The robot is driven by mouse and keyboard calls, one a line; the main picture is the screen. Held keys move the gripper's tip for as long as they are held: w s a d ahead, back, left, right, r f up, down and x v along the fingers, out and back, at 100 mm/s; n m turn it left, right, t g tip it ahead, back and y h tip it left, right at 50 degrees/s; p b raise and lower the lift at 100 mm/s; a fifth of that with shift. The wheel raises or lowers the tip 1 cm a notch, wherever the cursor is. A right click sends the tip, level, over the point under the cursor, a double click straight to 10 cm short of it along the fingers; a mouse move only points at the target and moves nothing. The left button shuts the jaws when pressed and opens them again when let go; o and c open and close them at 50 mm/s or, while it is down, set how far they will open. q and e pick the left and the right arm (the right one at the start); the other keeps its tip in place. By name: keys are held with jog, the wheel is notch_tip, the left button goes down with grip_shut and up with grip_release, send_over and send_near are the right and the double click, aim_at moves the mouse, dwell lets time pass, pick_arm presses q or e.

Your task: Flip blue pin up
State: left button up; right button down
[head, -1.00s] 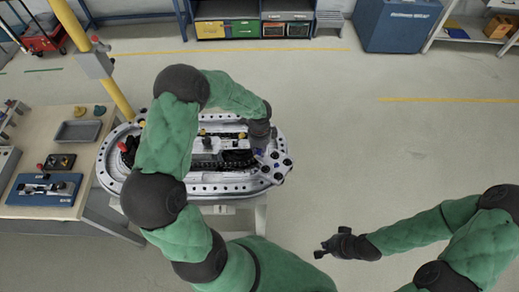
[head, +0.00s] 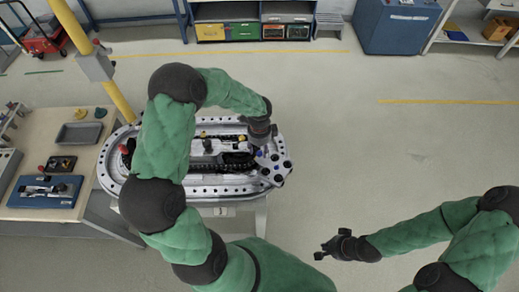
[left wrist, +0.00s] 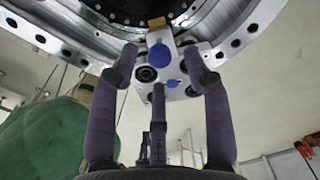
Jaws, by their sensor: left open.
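The ring track (head: 215,190) is a silvery oval on a stand. At its right end sits a light carriage plate (head: 274,168) with dark round holes or knobs. A small blue pin (head: 259,153) shows there. In the left wrist view, two blue round parts show on the plate, a larger one (left wrist: 158,55) and a smaller one (left wrist: 172,83); I cannot tell which is the task's pin. My left gripper (head: 264,143) is over this plate, open, its fingers (left wrist: 160,60) spread on both sides of the blue parts, holding nothing visible. My right gripper (head: 328,249) hangs away from the track; its jaws are unclear.
A wooden table (head: 95,140) at left bears a grey tray (head: 79,133) and a blue board (head: 45,191). A yellow post (head: 115,95) rises beside the track. My left arm covers part of the track. The floor to the right is clear.

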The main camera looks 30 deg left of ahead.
aim_at(259, 152)
pick_arm(q)
notch_tip(259, 152, up, 11)
jog(key=shift+f, duration=0.15)
dwell(0.7)
